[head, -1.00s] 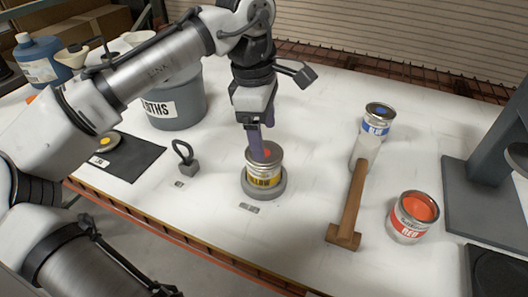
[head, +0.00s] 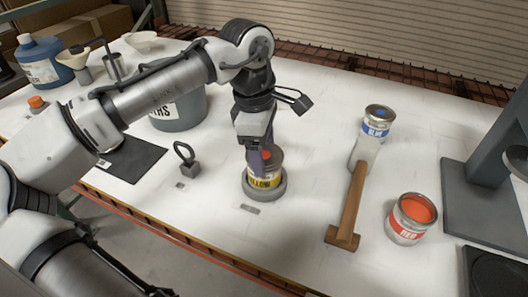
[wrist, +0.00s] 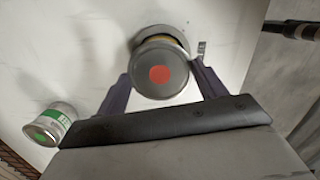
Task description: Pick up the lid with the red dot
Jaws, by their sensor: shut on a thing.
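The lid with the red dot (wrist: 160,75) is a grey disc between the two purple fingers of my gripper (wrist: 163,84) in the wrist view. My gripper is shut on it. In the head view, my gripper (head: 258,160) points down over the yellow-labelled can (head: 264,181), with the red dot partly showing beside the finger. The can stands upright on a round grey base (head: 279,192). The lid sits at or just above the can's top; I cannot tell if they touch.
A weight with a ring (head: 189,168) is left. The wrist view shows a green-labelled can (wrist: 49,124).

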